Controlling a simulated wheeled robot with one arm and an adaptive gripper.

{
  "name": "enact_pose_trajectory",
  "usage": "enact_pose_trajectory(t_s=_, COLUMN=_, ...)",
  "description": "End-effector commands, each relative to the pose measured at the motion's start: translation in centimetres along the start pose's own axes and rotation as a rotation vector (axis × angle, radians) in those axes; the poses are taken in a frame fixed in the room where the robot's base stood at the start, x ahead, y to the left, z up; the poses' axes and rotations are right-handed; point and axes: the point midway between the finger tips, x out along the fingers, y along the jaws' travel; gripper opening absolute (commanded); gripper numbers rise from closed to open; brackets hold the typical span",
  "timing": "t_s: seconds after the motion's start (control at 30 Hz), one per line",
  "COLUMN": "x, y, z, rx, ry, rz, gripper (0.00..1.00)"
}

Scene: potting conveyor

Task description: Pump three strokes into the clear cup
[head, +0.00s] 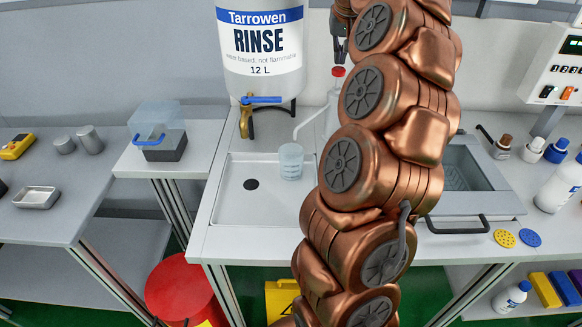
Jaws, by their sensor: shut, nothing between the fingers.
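The clear cup (291,162) stands upright in the shallow white tray of the sink bench, and it looks translucent and pale. Beside it to the right is a whitish pump bottle (321,127), partly hidden behind my copper arm. Its thin spout (306,123) reaches left and bends down above the cup. A red pump top (338,71) sits above the bottle. My dark gripper (339,52) is shut and points down just above the red top, partly hidden by my arm. I cannot tell whether it touches the top.
A large Tarrowen Rinse tank (262,85) with a brass, blue-handled tap (262,100) stands behind the cup. The tray (240,207) has a dark drain and free room left of the cup. A grey basin (480,204) lies right of my arm. A clear lidded box (160,130) stands left.

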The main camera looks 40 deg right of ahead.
Motion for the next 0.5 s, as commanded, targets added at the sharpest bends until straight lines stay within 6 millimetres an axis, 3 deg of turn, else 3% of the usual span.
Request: enact_pose_trajectory(t_s=0.5, x=1.5, y=0.0, z=0.7, rx=0.0, ry=-0.001, rz=0.0, gripper=0.0)
